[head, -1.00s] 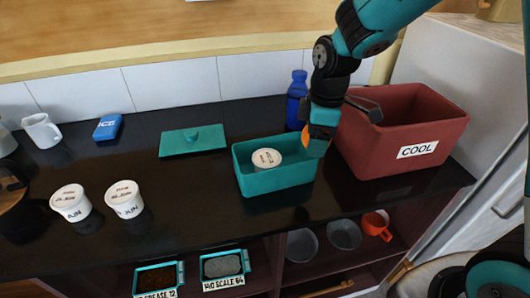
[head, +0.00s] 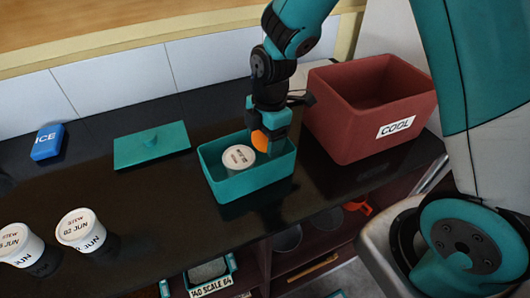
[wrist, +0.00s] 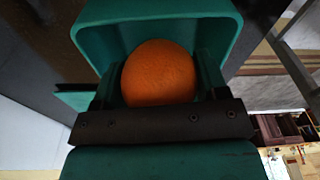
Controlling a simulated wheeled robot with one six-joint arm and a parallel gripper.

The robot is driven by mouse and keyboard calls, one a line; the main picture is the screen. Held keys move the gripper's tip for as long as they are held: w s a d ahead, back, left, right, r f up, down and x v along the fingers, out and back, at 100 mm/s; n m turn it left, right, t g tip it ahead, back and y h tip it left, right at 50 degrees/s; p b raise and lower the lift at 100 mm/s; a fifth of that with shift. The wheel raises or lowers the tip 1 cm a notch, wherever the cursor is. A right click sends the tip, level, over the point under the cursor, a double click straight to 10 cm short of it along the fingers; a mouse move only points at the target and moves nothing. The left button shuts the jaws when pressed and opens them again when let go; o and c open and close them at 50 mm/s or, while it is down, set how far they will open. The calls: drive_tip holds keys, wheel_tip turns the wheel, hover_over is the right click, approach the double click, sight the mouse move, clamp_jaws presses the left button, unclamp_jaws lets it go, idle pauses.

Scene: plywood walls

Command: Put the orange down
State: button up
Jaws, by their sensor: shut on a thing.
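The orange (head: 260,142) is held in my gripper (head: 270,136), at the right part of the teal box. In the wrist view the orange (wrist: 158,73) sits between the two fingers, with the teal box (wrist: 82,35) around and beyond it. The teal box (head: 228,187) stands open on the dark counter, with a white lidded tub (head: 238,158) inside, left of the orange. Whether the orange touches the box floor cannot be told.
A red COOL crate (head: 352,135) stands right of the box. A teal lid (head: 150,147) and a blue ICE pack (head: 47,142) lie to the left. Two STEW tubs (head: 80,230) stand at the front left. The counter (head: 150,205) in front of the lid is clear.

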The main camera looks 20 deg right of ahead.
drive_tip(key=shift+f, duration=2.9)
drive_tip(key=shift+f, duration=0.2)
drive_tip(key=o, duration=0.7)
drive_tip(key=r, duration=0.7)
drive_tip(key=d+r+b, duration=0.1)
drive_tip(key=r, duration=0.3)
drive_tip(key=shift+w+d+r, duration=0.1)
drive_tip(key=shift+w+r, duration=0.1)
drive_tip(key=shift+r, duration=0.15)
drive_tip(key=s+a+r+m+y, duration=0.1)
drive_tip(key=s+a+r+m, duration=0.1)
drive_tip(key=s+r+m, duration=0.3)
drive_tip(key=s+a+r+m+y, duration=0.2)
drive_tip(key=s+r+m, duration=0.4)
drive_tip(key=s, duration=0.8)
drive_tip(key=shift+a+m, duration=0.85)
drive_tip(key=shift+m, duration=0.25)
